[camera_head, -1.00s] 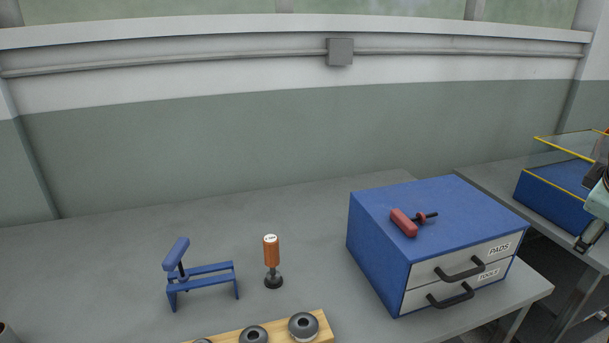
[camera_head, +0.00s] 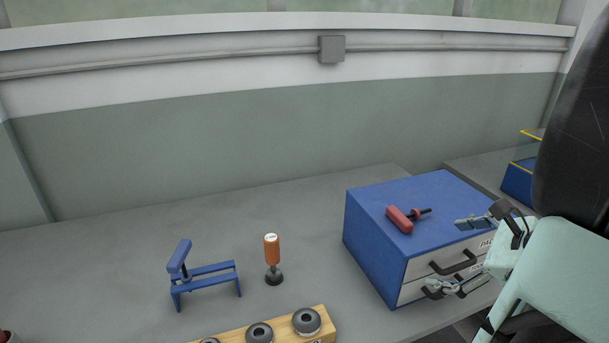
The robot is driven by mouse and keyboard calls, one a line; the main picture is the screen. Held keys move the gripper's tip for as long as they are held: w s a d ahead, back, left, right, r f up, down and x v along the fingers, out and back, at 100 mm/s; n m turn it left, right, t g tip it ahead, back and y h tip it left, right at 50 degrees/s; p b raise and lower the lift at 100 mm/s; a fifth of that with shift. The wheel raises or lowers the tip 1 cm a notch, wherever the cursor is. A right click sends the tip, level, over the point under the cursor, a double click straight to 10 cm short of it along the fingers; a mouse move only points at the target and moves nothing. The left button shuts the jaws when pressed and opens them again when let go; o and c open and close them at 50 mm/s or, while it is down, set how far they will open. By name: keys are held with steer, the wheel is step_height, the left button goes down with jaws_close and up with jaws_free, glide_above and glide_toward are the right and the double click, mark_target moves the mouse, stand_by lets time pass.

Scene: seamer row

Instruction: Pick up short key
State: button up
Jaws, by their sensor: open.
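A red-handled key (camera_head: 401,219) with a short dark shaft lies on top of the blue drawer cabinet (camera_head: 372,257). A blue-handled key (camera_head: 178,256) stands tilted in a blue stand (camera_head: 208,281) at the left. Neither shows a label that tells which is the short key, though the red one has a short shaft. My gripper (camera_head: 449,255) is open and empty at the right, in front of the cabinet's drawer side. One finger is near the cabinet's top right edge and the other is lower, by the lower drawer handle. My gripper partly hides the drawer fronts and labels.
An orange-handled tool (camera_head: 272,258) stands upright on a dark base on the grey bench (camera_head: 110,260). A wooden rack (camera_head: 234,336) with dark round parts lies at the front. Two black drawer handles stick out, the upper one (camera_head: 453,264) beside my gripper.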

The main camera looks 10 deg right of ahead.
mark_target(414, 215)
steer(key=w+r+m+t, duration=0.1)
steer(key=w+m, duration=0.1)
steer(key=w+r+m+t, duration=0.1)
steer(key=w+m, duration=0.1)
steer(key=m, duration=0.1)
steer(key=w+m+t, duration=0.1)
steer(key=w+m, duration=0.1)
steer(key=w, duration=0.1)
steer(key=shift+r+m+t+h, duration=0.3)
steer(key=shift+r+m+h, duration=0.1)
steer(key=shift+d+x, duration=0.15)
steer(key=shift+x, duration=1.4)
steer(key=shift+d+x, duration=0.1)
steer(key=shift+x, duration=1.45)
steer(key=shift+w+r, duration=0.1)
steer(key=shift+r, duration=0.1)
steer(key=shift+c, duration=0.2)
steer(key=c, duration=1.3)
